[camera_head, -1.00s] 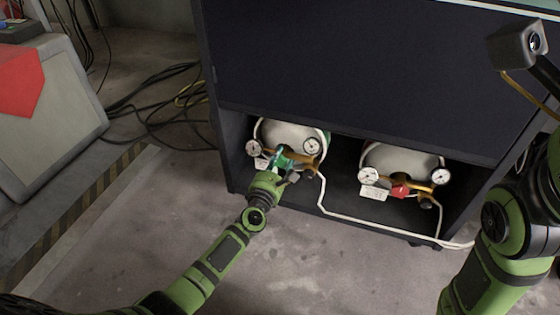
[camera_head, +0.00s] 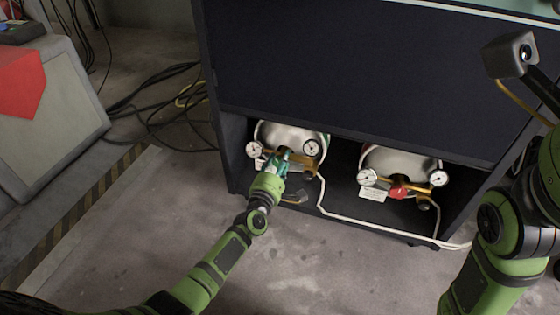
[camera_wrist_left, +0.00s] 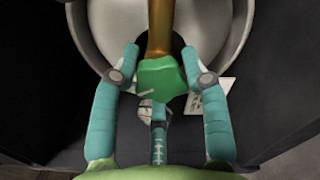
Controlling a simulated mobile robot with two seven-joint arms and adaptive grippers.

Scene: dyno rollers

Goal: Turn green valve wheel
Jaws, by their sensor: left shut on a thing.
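The green valve wheel (camera_wrist_left: 162,80) sits on the brass stem in front of the left tank (camera_head: 291,138) inside the low cabinet. My left gripper (camera_wrist_left: 159,72) is shut on the green wheel, with teal fingers on both sides and a third below it. In the head view my left gripper (camera_head: 279,160) covers most of the wheel. My right arm (camera_head: 500,225) shows at the right edge, but its gripper is out of view.
A second tank (camera_head: 400,162) with a red valve wheel (camera_head: 398,190) stands to the right. Round gauges (camera_head: 311,148) flank the green wheel's fitting. A white hose (camera_head: 350,219) runs along the cabinet's front. Black cables (camera_head: 150,115) lie on the floor at left. The floor in front is clear.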

